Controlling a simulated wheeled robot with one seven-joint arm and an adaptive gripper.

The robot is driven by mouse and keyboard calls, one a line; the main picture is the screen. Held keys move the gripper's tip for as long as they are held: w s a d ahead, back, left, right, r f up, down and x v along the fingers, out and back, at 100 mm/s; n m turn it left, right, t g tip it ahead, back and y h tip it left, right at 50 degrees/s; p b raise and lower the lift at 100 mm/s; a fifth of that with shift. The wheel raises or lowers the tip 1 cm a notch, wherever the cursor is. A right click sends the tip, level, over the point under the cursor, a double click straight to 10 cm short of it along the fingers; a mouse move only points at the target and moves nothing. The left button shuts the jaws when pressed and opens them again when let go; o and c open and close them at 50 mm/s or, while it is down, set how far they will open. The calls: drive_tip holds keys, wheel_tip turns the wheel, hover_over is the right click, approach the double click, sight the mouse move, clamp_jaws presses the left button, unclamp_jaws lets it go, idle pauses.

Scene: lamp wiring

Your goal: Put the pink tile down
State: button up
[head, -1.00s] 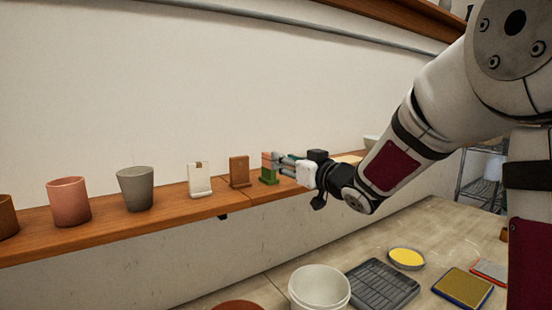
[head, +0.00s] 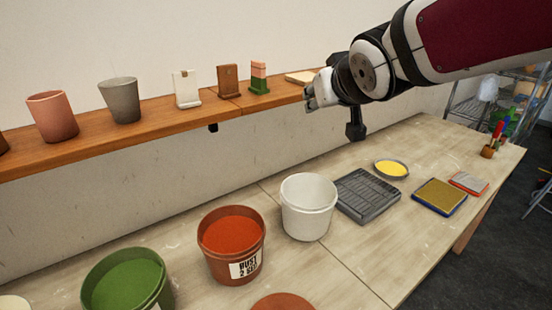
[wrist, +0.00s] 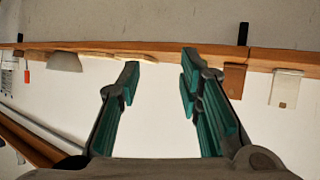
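The pink tile (head: 259,70) stands upright in a small green stand (head: 260,91) on the wooden wall shelf. Its lower part is green. My gripper (head: 309,98) is to the right of the tile, apart from it and in front of the shelf. In the wrist view my gripper (wrist: 160,88) is open, with its two teal-padded fingers wide apart and nothing between them. I cannot make out the pink tile in the wrist view; the right finger may hide it.
On the shelf (head: 160,119), left of the pink tile, stand a brown tile (head: 228,80), a white tile (head: 186,87), a grey cup (head: 120,101) and a pink cup (head: 53,117). Below, the table (head: 347,262) holds buckets, a dark grey tray (head: 368,196) and a yellow dish (head: 391,169).

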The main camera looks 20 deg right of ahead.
drive_tip(key=s+a+f+g, duration=0.2)
drive_tip(key=s, duration=0.5)
drive_tip(key=s+a+f+g+y, duration=0.1)
drive_tip(key=s+a+f+g, duration=0.1)
drive_tip(key=s, duration=0.5)
drive_tip(key=s+a+f+g+y, duration=0.1)
drive_tip(key=s+a+f+g, duration=0.1)
drive_tip(key=s, duration=0.5)
drive_tip(key=shift+s+a+f+g, duration=0.2)
drive_tip(key=shift+f+g, duration=0.1)
drive_tip(key=shift+f, duration=0.55)
drive_tip(key=shift+a, duration=0.1)
